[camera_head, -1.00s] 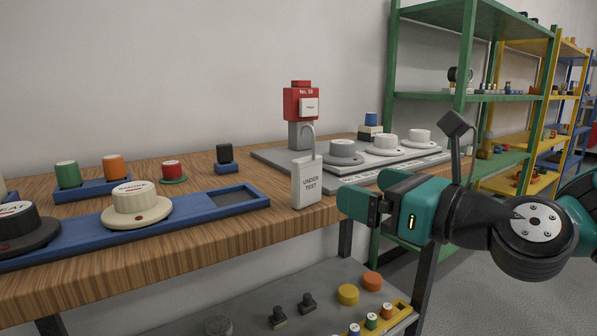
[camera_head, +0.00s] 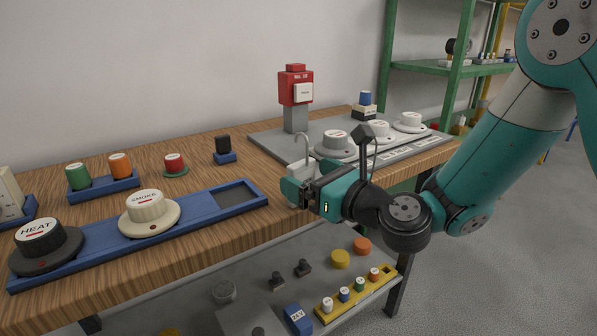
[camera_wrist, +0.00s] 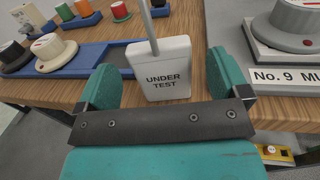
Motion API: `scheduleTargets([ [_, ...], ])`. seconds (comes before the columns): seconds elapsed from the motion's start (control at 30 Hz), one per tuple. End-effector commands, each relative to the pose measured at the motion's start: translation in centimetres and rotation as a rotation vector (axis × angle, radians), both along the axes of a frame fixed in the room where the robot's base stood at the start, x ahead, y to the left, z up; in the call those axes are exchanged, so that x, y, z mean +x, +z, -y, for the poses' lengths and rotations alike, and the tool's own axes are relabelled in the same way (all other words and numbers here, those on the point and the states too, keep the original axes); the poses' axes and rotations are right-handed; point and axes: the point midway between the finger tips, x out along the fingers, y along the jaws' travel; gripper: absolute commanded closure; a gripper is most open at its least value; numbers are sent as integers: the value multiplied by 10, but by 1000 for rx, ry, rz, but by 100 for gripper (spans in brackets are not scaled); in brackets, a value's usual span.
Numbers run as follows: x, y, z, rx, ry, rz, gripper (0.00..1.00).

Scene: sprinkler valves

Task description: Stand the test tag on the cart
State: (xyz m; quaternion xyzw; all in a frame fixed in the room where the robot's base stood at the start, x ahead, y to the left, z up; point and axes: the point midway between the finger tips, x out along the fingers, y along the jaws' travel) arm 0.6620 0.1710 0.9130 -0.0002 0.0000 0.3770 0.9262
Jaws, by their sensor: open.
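The test tag is a white upright block lettered "UNDER TEST" with a grey hook on top; it stands at the bench's front edge. In the head view the tag (camera_head: 303,168) is partly hidden behind my gripper (camera_head: 297,190). In the wrist view the tag (camera_wrist: 160,60) stands between the two teal fingers of my gripper (camera_wrist: 163,78), with a gap on each side. The gripper is open and holds nothing. I cannot pick out a cart for certain; a grey lower surface (camera_head: 190,300) lies under the bench top.
The wooden bench (camera_head: 225,232) holds a blue rail (camera_head: 95,235) with detectors at left. A grey panel (camera_head: 270,142) with several detectors and a red call point (camera_head: 295,88) is behind the tag. Several small parts lie on the lower surface. A green shelf rack (camera_head: 385,60) stands behind right.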

Motion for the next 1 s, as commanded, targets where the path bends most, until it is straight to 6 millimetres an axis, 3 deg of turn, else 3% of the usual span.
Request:
scheduleTargets([
  [0.23, 24, 5, -25, -1, 2, -1, 6],
  [0.57, 31, 0, -30, 1, -1, 1, 6],
  [0.67, 31, 0, -30, 1, -1, 1, 25],
  [0.8, 30, 0, -30, 0, -1, 0, 57],
  [0.9, 30, 0, -30, 1, -1, 1, 64],
  [1.0, 30, 0, -30, 0, -1, 0, 64],
])
